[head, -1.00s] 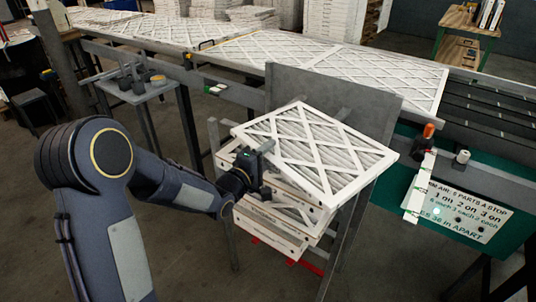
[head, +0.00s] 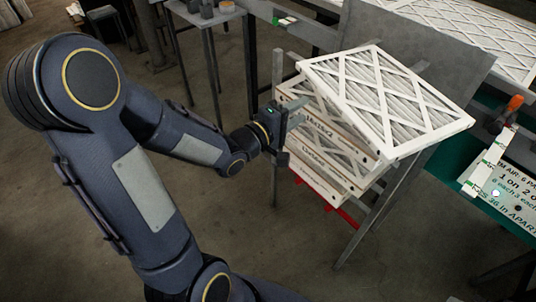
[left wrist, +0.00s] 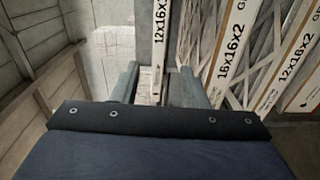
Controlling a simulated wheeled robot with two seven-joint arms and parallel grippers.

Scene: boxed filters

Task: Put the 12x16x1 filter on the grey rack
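In the head view a white filter with a lattice face (head: 385,95) lies on top of a stack on a grey metal rack (head: 375,212). It is turned relative to the filters below and overhangs on the right. In the left wrist view an edge marked 12x16x, last digit hard to read (left wrist: 160,38), lies ahead and between the fingertips; it appears to be the top filter. My left gripper (head: 287,122) is at the stack's left side. Its fingers (left wrist: 158,88) are apart, with gaps beside the edge. My right gripper is not in view.
Lower filters marked 16x16x2 (left wrist: 230,50) and 12x16x2 (left wrist: 296,62) sit in the stack. A grey panel (head: 420,45) stands behind the rack. A conveyor with more filters (head: 500,40) runs behind it. Floor at front left is open.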

